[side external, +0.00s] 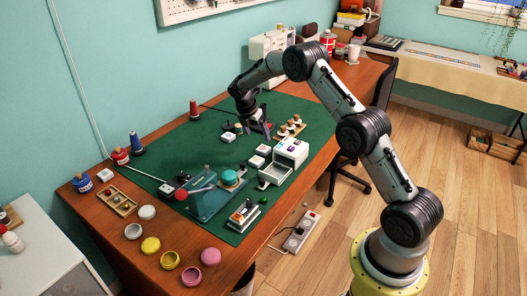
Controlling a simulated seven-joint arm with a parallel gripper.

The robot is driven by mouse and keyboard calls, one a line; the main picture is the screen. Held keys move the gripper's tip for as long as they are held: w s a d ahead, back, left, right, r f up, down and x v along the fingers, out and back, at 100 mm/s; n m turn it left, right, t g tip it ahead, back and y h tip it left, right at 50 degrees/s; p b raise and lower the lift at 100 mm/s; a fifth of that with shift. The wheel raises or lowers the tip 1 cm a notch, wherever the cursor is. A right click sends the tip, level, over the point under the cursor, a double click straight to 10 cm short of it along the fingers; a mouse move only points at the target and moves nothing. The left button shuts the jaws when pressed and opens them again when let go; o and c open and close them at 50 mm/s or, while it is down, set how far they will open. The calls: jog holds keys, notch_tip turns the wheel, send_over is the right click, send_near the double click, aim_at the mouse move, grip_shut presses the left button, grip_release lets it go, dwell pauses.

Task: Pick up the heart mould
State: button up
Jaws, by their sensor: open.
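My gripper (260,132) is low over the far part of the green mat (300,104), pointing down, with its fingers apart. Small dark and bluish items are close around the fingers, and I cannot tell whether they touch. No heart shape can be made out at this size. Several small white blocks lie on the mat, among them one (228,137) to the left of my gripper and one (263,150) just in front of it. I cannot tell whether any of these is the heart mould, or whether it is hidden by my gripper.
A wooden rack with white-topped pieces (290,128) stands right of my gripper. In front are a white drawer unit (291,152) with its drawer out and a teal press (215,196). Round coloured tins, such as a pink one (211,256), line the near edge. A white machine (268,44) stands behind.

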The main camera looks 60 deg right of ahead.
aim_at(263, 148)
jog(key=x, duration=0.9)
jog(key=shift+d+f, duration=0.25)
jog(key=shift+d, duration=0.2)
jog(key=c, duration=1.4)
jog(key=shift+c, duration=0.2)
jog(key=shift+r, duration=0.1)
